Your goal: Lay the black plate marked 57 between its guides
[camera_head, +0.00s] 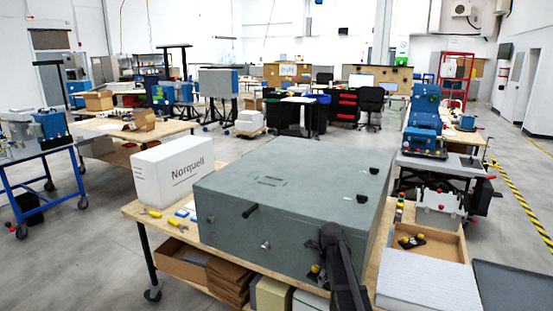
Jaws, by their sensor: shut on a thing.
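My dark arm comes up from the bottom edge in front of the large grey cabinet. My gripper (321,268) is low at the cabinet's front right, partly hidden by my own arm. It is shut on a small black plate (314,277) with a yellow knob, of which only a part shows. I cannot read a number on it. I cannot make out the guides.
The grey cabinet (290,195) fills most of the wooden bench (133,209). A white Norquell box (172,171) and yellow-handled tools (176,222) are at its left. A white ribbed surface (425,285) lies at the lower right. Grey floor is open at the left.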

